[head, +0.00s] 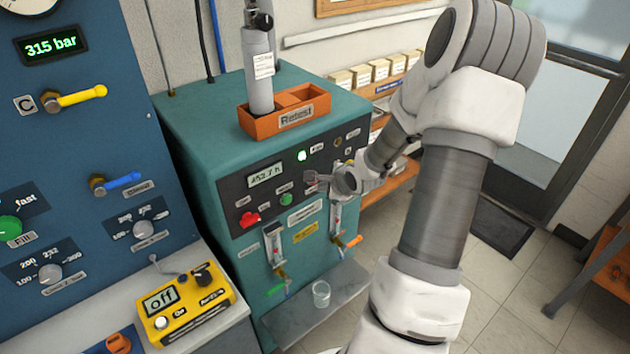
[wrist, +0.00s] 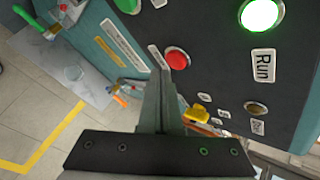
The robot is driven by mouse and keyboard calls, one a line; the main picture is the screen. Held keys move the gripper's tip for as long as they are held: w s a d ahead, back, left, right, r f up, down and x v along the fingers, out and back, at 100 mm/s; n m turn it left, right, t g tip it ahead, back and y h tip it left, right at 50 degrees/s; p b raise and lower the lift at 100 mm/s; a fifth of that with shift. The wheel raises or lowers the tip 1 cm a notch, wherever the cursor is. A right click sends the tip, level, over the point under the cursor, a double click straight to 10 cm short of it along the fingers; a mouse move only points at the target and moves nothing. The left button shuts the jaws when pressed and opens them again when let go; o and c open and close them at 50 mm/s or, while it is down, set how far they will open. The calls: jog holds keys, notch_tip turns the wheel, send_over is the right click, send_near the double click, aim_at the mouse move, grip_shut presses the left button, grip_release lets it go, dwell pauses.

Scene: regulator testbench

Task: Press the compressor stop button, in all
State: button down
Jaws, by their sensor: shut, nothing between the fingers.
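The teal compressor cabinet (head: 190,150) has a dark control panel (head: 236,188) on its front. In the wrist view a round red button (wrist: 177,58) sits on this panel, just beyond my fingertips. My gripper (head: 314,178) is shut and empty, with its fingers pointing at the panel. In the wrist view my gripper (wrist: 168,76) overlaps the near edge of the red button; I cannot tell whether it touches. In the head view my gripper hides that button. The Run lamp (head: 302,155) is lit green, also in the wrist view (wrist: 262,14).
The panel also carries a display (head: 265,175), a green button (head: 286,199) and a red control (head: 250,219). An orange Retest tray (head: 310,110) with a grey cylinder (head: 259,75) stands on top. A glass (head: 321,294) stands on the shelf below. Open floor lies to the right.

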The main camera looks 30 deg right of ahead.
jog(key=shift+w, duration=0.4)
jog(key=shift+w+p, duration=0.35)
jog(key=shift+w, duration=0.15)
dwell(0.8)
jog(key=shift+s+r, duration=0.1)
jog(key=shift+s, duration=0.05)
jog(key=shift+s+p, duration=0.6)
jog(key=shift+s, duration=0.15)
jog(key=shift+s+d+p, duration=0.2)
jog(key=shift+s+p, duration=1.2)
jog(key=shift+s, duration=1.15)
